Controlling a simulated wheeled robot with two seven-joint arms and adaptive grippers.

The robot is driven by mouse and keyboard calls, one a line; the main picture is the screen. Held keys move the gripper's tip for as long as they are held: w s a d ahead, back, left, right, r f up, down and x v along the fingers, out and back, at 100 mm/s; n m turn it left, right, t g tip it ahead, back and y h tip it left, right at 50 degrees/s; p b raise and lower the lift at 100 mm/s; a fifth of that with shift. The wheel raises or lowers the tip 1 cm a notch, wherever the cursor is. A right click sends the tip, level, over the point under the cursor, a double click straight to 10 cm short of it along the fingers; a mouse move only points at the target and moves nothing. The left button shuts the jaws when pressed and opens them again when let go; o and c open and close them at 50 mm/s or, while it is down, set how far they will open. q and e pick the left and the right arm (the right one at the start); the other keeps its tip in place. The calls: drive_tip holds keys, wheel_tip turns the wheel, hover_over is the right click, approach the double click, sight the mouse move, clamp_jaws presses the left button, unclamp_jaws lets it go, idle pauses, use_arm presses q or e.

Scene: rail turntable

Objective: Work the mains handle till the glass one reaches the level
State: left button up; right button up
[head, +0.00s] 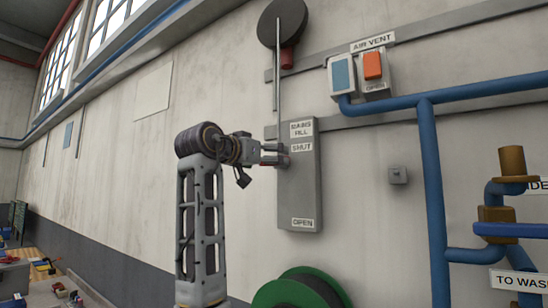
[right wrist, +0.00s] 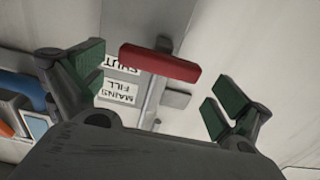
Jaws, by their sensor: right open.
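The mains fill box (head: 299,190) is a grey upright panel on the wall, marked SHUT near its top and OPEN at its bottom. My right gripper (head: 283,154) is at its left edge, level with the SHUT label. In the right wrist view the mains handle (right wrist: 160,64) is a red bar on a grey stem beside the SHUT label. It lies between and beyond the spread fingers of my right gripper (right wrist: 158,88), with no visible contact. I cannot make out a sight glass or level mark. My left gripper is out of view.
An air vent box (head: 374,72) with an orange-red switch is above right. Blue pipes (head: 434,180) with brass fittings (head: 497,219) run on the right. A green-rimmed reel (head: 302,290) is below. A dark disc (head: 282,22) hangs above. The wall left of my arm is mostly bare.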

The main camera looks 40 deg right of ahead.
drive_tip(key=shift+p+x, duration=0.45)
drive_tip(key=shift+x, duration=1.55)
drive_tip(key=c, duration=1.2)
drive_tip(key=shift+f, duration=0.15)
